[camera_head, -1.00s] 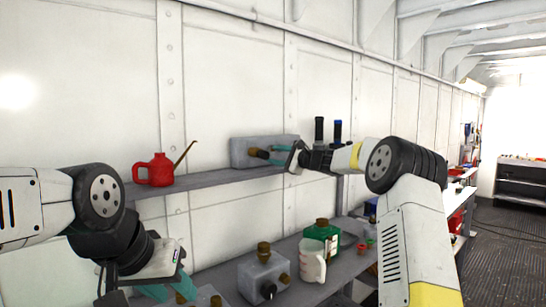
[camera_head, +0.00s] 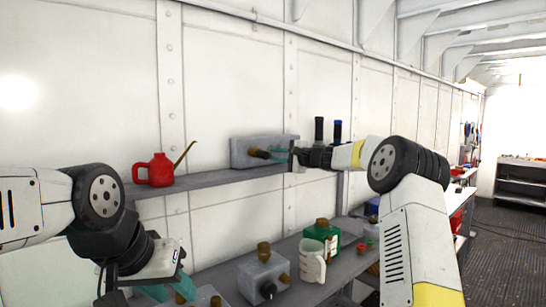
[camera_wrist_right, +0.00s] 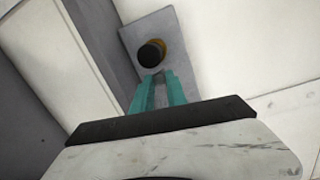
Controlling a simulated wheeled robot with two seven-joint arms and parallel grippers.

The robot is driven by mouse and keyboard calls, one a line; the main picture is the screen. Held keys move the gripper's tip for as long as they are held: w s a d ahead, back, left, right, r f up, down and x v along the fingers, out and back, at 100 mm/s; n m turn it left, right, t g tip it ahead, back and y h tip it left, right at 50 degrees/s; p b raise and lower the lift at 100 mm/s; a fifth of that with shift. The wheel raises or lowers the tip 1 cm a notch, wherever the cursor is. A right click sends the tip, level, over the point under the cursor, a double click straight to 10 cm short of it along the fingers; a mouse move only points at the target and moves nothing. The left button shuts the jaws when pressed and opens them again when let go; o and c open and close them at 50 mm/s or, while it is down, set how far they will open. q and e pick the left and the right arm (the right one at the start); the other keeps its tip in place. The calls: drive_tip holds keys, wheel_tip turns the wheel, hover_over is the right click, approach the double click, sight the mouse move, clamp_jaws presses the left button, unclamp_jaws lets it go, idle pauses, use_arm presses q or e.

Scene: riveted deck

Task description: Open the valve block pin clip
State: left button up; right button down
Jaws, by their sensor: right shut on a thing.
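The grey valve block (camera_head: 268,143) stands on the upper shelf against the wall, with a dark-capped brass fitting on its face. In the right wrist view the block (camera_wrist_right: 185,60) is seen end-on, with the round black cap (camera_wrist_right: 151,54) just beyond my fingertips. My right gripper (camera_head: 268,155) reaches in from the right at the block's front. In the wrist view its teal fingers (camera_wrist_right: 157,80) are close together, shut on a small part at the fitting, taken as the pin clip, which they hide. My left gripper (camera_head: 168,289) is low at left, its teal fingers apart.
A red oil can (camera_head: 155,171) stands on the upper shelf (camera_head: 215,181), left of the block. The wall behind is bare.

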drive_tip(key=c, duration=1.3)
unclamp_jaws()
drive_tip(key=shift+c, duration=0.2)
drive_tip(key=v, duration=0.7)
drive_tip(key=shift+s+d, duration=0.2)
drive_tip(key=shift+s, duration=0.15)
